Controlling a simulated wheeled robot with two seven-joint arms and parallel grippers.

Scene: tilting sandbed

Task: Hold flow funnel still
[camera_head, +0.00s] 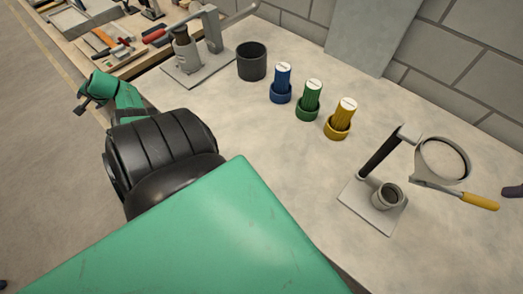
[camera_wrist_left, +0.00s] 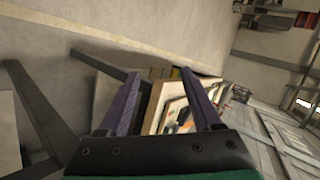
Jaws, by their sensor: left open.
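A grey ring-shaped vessel with a yellow handle (camera_head: 443,160) is at the right of the head view, by a small stand (camera_head: 373,212). I take it to be the flow funnel, but cannot be sure. The stand has a dark slanted post and a grey cup (camera_head: 387,196) on its plate. My left gripper (camera_wrist_left: 161,74) is open, its two purple fingers apart with nothing between them. In the head view my left arm bends away at the left, far from the ring. A dark purple tip (camera_head: 513,191) at the right edge may be my right gripper, mostly cut off.
Blue (camera_head: 281,80), green (camera_head: 309,100) and yellow (camera_head: 340,118) capped cylinders stand in a row on the bench. A dark cup (camera_head: 252,61) and a grey apparatus (camera_head: 200,50) are farther back. A tool tray (camera_head: 100,47) is at upper left. The bench centre is clear.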

